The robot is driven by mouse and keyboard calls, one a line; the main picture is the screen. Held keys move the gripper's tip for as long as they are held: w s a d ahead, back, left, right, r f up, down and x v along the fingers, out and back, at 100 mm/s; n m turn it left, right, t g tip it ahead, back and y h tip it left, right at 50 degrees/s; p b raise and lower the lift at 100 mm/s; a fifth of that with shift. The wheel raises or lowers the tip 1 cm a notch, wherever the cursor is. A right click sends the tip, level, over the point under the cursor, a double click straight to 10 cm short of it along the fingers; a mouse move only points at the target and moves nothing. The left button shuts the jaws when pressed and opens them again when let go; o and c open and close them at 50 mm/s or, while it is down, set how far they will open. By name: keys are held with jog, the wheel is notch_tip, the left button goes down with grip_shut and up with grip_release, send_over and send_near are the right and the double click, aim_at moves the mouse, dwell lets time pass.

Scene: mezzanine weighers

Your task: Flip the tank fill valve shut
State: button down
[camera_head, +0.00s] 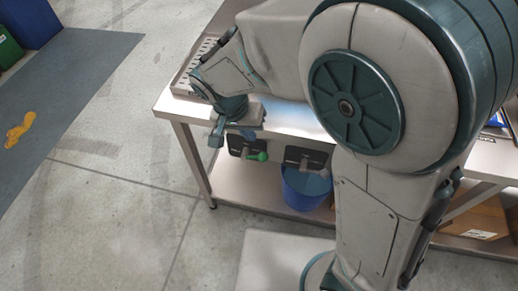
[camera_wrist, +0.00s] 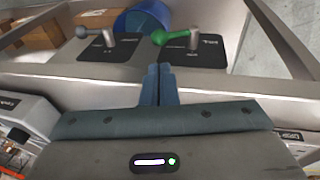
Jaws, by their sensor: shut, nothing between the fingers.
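Two lever valves sit on black plates on the front of the steel bench. The valve with the green lever (camera_head: 257,156) is on the left in the head view and on the right in the wrist view (camera_wrist: 172,37). The valve with the grey lever (camera_head: 315,168) is beside it, on the left in the wrist view (camera_wrist: 92,33). Both levers lie sideways. I cannot read the plate labels, so which one is the tank fill valve is unclear. My gripper (camera_wrist: 158,72) is shut and empty, fingertips just short of the green lever's plate; it appears above that lever in the head view (camera_head: 248,134).
The steel bench (camera_head: 178,113) has a lower shelf. A blue bucket (camera_head: 305,188) stands below the valves. A cardboard box (camera_head: 478,222) is on the shelf at right. My arm hides much of the bench top.

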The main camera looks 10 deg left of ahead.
aim_at(261, 155)
jog(key=x, duration=1)
jog(key=shift+b, duration=0.35)
